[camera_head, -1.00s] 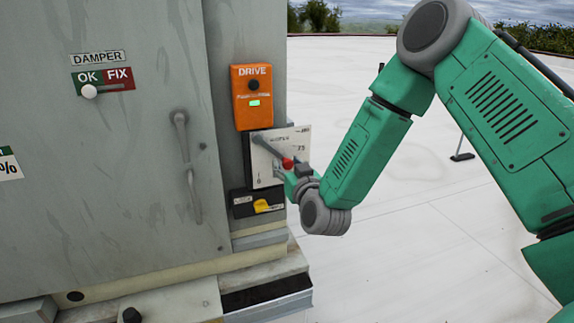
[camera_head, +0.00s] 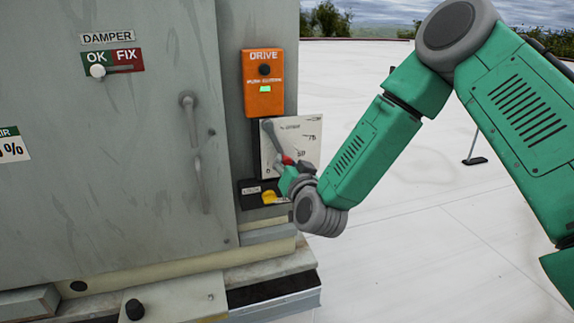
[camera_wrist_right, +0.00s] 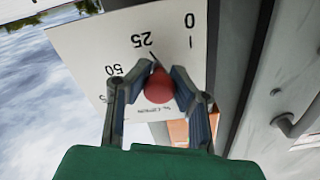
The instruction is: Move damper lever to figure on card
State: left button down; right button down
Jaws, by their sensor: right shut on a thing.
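The damper lever (camera_head: 271,136) is a grey arm on a white scale plate (camera_head: 308,129), sloping down to the right to a red knob. In the wrist view the red knob (camera_wrist_right: 158,86) lies between the fingers of my right gripper (camera_wrist_right: 157,75), which is shut on it. The lever's tip is beside the 25 mark on the plate (camera_wrist_right: 88,42), where 0 and 50 also show, upside down. In the head view my right gripper (camera_head: 289,172) partly hides the plate's lower part. My left gripper is out of view.
The orange DRIVE box (camera_head: 263,88) with a green light is above the plate. A yellow knob (camera_head: 268,197) is just below, close to my gripper. The OK/FIX slider (camera_head: 97,71) is at OK. A door handle (camera_head: 193,150) sticks out left. Open roof lies right.

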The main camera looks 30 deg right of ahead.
jog(key=c, duration=1.3)
grip_release()
jog(key=shift+s, duration=0.15)
jog(key=v, duration=1.1)
jog(key=shift+s, duration=0.35)
jog(key=shift+a+f, duration=0.1)
jog(key=shift+a, duration=0.05)
jog(key=shift+f, duration=0.1)
